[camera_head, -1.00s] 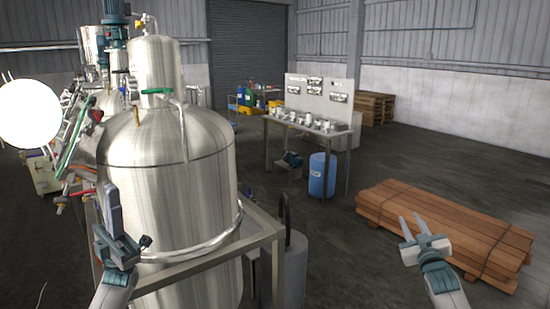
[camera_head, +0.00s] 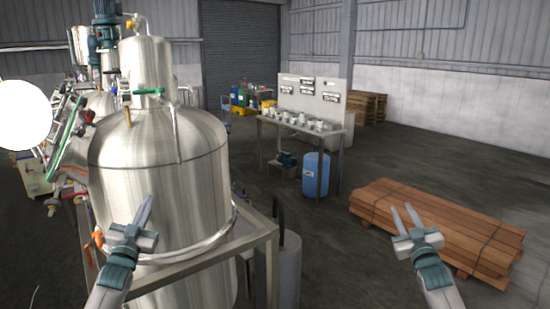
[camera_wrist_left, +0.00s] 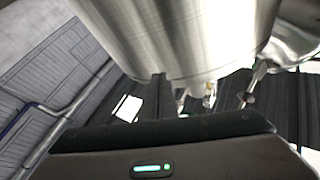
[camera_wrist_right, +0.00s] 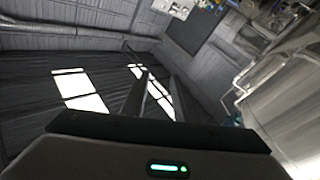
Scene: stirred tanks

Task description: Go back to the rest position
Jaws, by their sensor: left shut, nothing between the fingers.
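My left gripper (camera_head: 144,207) is in front of the large steel tank (camera_head: 165,170) in the head view, its fingers pointing up, together and empty. In the left wrist view the fingers (camera_wrist_left: 160,88) show as one dark shape below the tank (camera_wrist_left: 175,35). I cannot tell how far they are from the tank's wall. My right gripper (camera_head: 403,213) is in front of the stack of wooden planks (camera_head: 450,225) in the head view. Its two fingers stand apart with nothing between them, as also shows in the right wrist view (camera_wrist_right: 158,95).
A metal frame (camera_head: 215,255) runs around the tank's lower part. A grey cylinder (camera_head: 288,270) stands beside it. A bench (camera_head: 300,128) with several metal pots and a blue drum (camera_head: 316,175) are further back.

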